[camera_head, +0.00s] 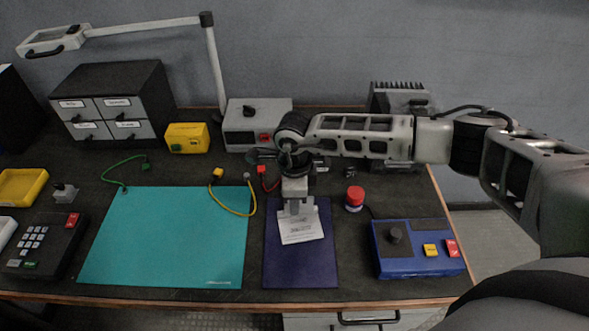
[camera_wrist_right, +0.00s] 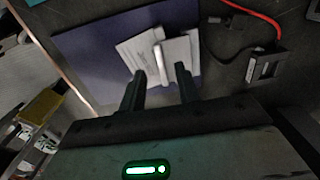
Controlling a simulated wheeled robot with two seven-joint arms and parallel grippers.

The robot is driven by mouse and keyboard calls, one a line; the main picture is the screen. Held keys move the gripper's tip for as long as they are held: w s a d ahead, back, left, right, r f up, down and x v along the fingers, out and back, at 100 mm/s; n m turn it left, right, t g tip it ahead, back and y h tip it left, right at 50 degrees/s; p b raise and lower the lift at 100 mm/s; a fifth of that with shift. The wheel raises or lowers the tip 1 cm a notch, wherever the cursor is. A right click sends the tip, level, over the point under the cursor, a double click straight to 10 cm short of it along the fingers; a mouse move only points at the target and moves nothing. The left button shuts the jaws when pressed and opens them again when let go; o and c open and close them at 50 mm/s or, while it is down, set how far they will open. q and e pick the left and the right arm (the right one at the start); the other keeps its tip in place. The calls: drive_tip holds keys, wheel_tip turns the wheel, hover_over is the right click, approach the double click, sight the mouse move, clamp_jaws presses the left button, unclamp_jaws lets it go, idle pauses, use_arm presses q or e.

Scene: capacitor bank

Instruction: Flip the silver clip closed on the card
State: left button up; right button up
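The white printed card (camera_head: 302,232) lies on the dark blue mat (camera_head: 300,268) at the middle front of the bench. It also shows in the right wrist view (camera_wrist_right: 138,52), partly behind the clip. The silver clip (camera_wrist_right: 159,58) shows as a pale narrow bar over the card. How far it is tilted is hard to tell. My right gripper (camera_head: 296,212) points down over the card's far edge and hides most of the clip in the head view. In the wrist view its two fingers (camera_wrist_right: 160,72) are apart, with the clip's bar between their tips. My left gripper is not in view.
A teal mat (camera_head: 170,235) lies to the left. A grey instrument (camera_head: 240,128) stands behind. Yellow (camera_head: 236,212) and red leads lie near the blue mat.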

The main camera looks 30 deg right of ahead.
use_arm(q)
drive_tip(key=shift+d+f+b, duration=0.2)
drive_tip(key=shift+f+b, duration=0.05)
drive_tip(key=shift+b, duration=0.4)
use_arm(e)
wheel_tip(320, 180, up, 13)
drive_tip(key=shift+f, duration=0.15)
drive_tip(key=shift+s, duration=0.1)
